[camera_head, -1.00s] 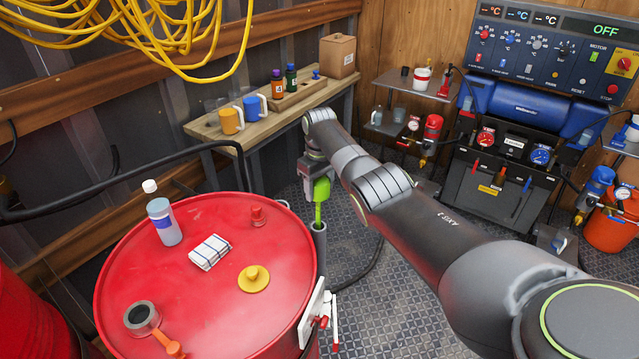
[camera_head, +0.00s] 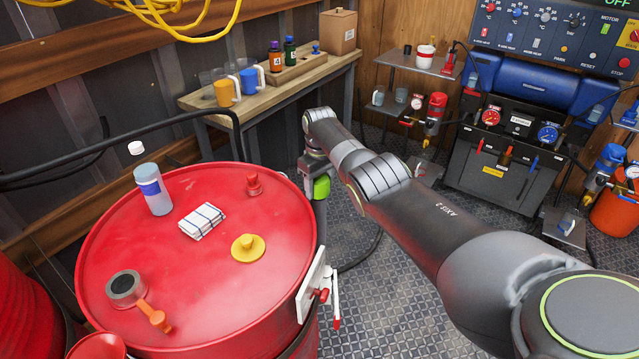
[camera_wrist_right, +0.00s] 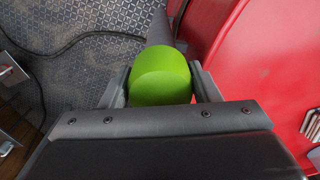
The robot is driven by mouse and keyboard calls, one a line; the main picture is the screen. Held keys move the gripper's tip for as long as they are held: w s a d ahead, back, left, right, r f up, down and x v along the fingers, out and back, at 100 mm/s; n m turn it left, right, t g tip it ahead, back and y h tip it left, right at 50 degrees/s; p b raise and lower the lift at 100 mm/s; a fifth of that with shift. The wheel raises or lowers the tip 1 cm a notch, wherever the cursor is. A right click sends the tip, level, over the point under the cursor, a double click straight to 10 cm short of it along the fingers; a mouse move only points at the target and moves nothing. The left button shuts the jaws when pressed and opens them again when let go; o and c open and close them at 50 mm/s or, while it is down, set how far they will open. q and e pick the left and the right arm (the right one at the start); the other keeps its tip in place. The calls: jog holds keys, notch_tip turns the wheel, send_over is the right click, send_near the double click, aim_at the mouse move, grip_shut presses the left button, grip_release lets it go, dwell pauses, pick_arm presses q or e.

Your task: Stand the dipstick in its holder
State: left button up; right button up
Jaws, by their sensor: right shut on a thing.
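The dipstick shows as a bright green handle (camera_head: 321,187) beside the red drum's right edge. Its shaft is not visible below the handle. The holder, a grey upright tube (camera_head: 320,222), is at the drum's side, directly under the handle. My right gripper (camera_head: 317,184) is shut on the dipstick's handle, low over the holder's mouth. In the right wrist view the rounded green handle (camera_wrist_right: 160,75) sits between the two fingers, with a bit of grey tube (camera_wrist_right: 161,28) beyond it. Whether the handle rests on the holder's rim is hidden. My left gripper is out of view.
The red drum (camera_head: 120,235) carries a bottle (camera_head: 154,190), a folded cloth (camera_head: 202,221), a yellow cap (camera_head: 248,247) and a red cap (camera_head: 254,184). A white bracket (camera_head: 311,286) hangs on its side. A wooden bench (camera_head: 210,105) stands behind. Open floor lies right of the holder.

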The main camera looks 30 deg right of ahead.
jog(key=shift+f, duration=0.45)
jog(key=o, duration=1.2)
jog(key=shift+r, duration=0.65)
notch_tip(320, 180, up, 16)
jog(key=shift+r+b, duration=0.1)
jog(key=shift+b, duration=0.25)
